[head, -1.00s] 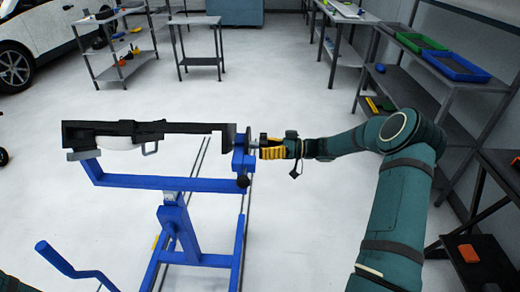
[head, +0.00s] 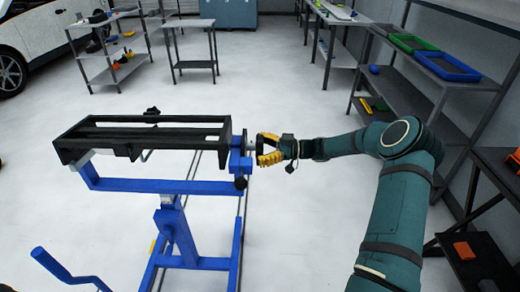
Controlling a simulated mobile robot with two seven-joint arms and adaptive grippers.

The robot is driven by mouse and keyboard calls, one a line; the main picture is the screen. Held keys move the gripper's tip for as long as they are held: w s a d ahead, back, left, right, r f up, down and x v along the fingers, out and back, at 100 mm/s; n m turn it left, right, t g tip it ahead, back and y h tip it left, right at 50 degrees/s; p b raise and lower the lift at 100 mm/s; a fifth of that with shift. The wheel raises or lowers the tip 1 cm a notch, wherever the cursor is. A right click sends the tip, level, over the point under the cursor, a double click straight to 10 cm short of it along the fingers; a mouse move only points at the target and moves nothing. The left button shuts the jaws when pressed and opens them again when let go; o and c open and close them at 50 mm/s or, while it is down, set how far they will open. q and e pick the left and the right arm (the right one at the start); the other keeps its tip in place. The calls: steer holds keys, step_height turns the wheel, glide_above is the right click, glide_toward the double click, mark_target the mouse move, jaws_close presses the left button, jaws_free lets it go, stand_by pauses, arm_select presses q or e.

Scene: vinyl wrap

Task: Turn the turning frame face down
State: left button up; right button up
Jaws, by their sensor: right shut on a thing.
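The turning frame is a long black rectangular frame (head: 150,120) mounted on a blue stand (head: 175,230). It lies lengthwise across the left middle of the head view, tilted about its long axis, with its open inside partly showing. A small black knob sticks up behind its far edge. A bit of white shows under its left end, mostly hidden. My right gripper (head: 266,149), with yellow fingers, reaches in from the right. It is shut on the handle at the frame's right end, which the fingers mostly hide. My left gripper is out of view.
A blue crank arm (head: 55,268) sticks out at lower left. Shelves with green (head: 413,44) and blue trays (head: 447,66) line the right side. Metal tables (head: 192,48) and a white car (head: 25,35) stand at the back. The floor around the stand is clear.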

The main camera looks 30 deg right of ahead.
steer(key=shift+n, duration=0.5)
stand_by(0.3)
steer(key=o, duration=1.1)
steer(key=v, duration=1.2)
